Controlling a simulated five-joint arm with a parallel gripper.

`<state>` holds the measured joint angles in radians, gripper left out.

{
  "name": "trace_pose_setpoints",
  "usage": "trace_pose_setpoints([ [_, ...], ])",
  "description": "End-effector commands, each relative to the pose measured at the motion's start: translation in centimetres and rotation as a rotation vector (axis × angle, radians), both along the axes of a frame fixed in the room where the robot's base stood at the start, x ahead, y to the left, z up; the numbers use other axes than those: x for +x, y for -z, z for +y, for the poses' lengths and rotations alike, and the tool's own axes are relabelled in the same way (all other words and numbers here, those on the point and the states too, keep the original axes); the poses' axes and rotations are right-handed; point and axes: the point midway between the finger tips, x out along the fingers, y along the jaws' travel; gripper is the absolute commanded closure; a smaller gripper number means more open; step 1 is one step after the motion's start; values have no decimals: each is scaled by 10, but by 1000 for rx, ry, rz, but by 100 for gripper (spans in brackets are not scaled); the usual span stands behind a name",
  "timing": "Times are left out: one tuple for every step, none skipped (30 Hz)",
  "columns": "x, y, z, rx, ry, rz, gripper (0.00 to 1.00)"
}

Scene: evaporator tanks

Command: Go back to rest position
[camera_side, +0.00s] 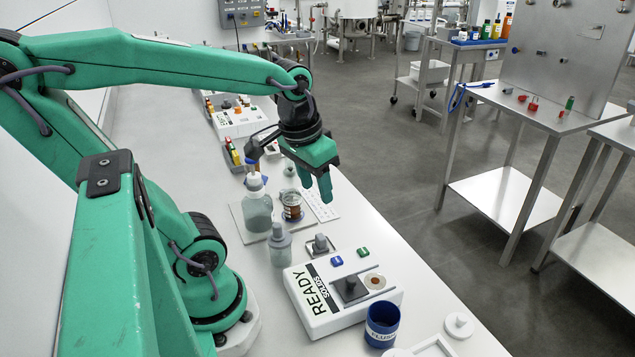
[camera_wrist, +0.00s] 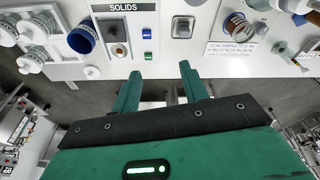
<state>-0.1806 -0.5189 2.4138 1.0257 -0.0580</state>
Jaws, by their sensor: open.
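My gripper (camera_side: 316,190) hangs above the white bench, near its right edge, with its green fingers pointing down. It is open and empty, and its two fingers stand apart in the wrist view (camera_wrist: 160,72). A beaker with brown liquid (camera_side: 292,207) stands on a board below and left of the fingers. It also shows at the upper right of the wrist view (camera_wrist: 238,28). A white solids analyser (camera_side: 313,300) with a READY display lies nearer the side camera. Its SOLIDS label (camera_wrist: 124,7) shows in the wrist view.
A wash bottle (camera_side: 257,212) and a smaller grey bottle (camera_side: 280,246) stand close to the beaker. A dark blue cup (camera_side: 382,325) stands by the analyser.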

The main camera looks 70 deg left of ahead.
Motion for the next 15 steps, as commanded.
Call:
trace_pose_setpoints([
  [-1, -5, -8, 10, 44, -48, 56],
  [-1, -8, -12, 15, 65, -73, 56],
  [-1, -11, -17, 21, 94, -104, 56],
  [-1, -13, -21, 25, 113, -128, 56],
  [-2, -15, -24, 28, 133, -149, 56],
  [-2, -18, -28, 33, 155, -174, 56],
  [-3, -19, -31, 35, 170, -192, 56],
  [-3, -21, -33, 37, 183, -208, 56],
  [-3, -23, -36, 40, 198, -226, 56],
  [-4, -24, -37, 41, 209, -237, 56],
  [-4, -25, -39, 42, 216, -247, 56],
  [-4, -26, -40, 43, 224, -257, 56],
  [-4, -26, -41, 44, 229, -262, 56],
  [-4, -26, -41, 45, 232, -266, 56],
  [-4, -26, -42, 45, 236, -269, 56],
])
